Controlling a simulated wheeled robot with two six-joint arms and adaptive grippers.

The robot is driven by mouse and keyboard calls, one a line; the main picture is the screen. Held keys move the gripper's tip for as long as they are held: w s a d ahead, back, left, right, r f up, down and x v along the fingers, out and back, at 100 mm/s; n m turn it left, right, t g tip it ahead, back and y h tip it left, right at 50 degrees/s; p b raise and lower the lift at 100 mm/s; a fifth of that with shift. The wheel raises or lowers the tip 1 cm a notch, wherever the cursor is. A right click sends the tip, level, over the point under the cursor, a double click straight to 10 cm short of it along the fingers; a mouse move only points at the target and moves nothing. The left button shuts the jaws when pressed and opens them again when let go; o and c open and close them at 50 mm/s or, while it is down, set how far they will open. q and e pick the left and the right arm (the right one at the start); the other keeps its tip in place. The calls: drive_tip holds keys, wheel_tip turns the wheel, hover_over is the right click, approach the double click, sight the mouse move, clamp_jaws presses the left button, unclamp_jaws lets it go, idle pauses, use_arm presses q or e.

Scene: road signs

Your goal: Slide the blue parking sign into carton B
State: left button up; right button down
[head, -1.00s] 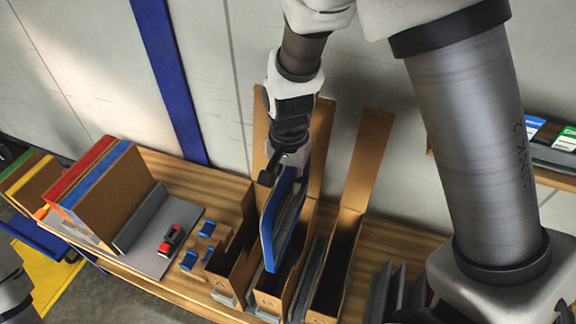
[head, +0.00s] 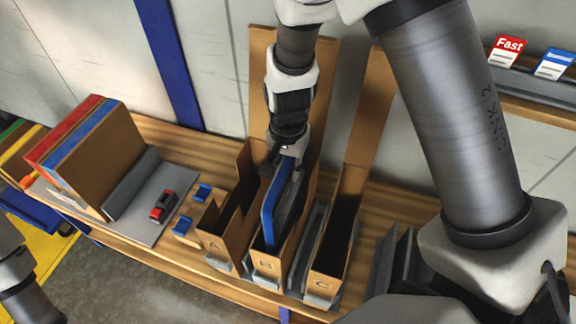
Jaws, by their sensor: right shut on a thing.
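The blue parking sign (head: 270,207) is a thin upright panel seen nearly edge-on. My right gripper (head: 283,160) is shut on its upper edge. The lower part of the sign is inside carton B (head: 266,266), the middle of three narrow open cartons, and its upper part stands above the front wall. The sign's bottom edge is hidden by that wall. Carton A (head: 221,250) stands to the left and carton C (head: 326,286) to the right. At the left edge a grey part of my left arm shows, but its gripper is out of view.
Grey dividers stand between and right of the cartons. Brown panels with red and blue edges (head: 88,150) stand on a grey base at left, near a small red clamp (head: 162,206). Tall flaps rise behind the cartons. Cards (head: 507,50) stand on a shelf at upper right.

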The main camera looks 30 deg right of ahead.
wheel_tip(320, 180, down, 17)
drive_tip(key=b, duration=1.1)
drive_tip(key=shift+f, duration=0.1)
drive_tip(key=shift+f+b, duration=0.65)
drive_tip(key=shift+f, duration=0.1)
drive_tip(key=c, duration=0.9)
unclamp_jaws()
wheel_tip(320, 180, up, 12)
drive_tip(key=shift+r, duration=0.1)
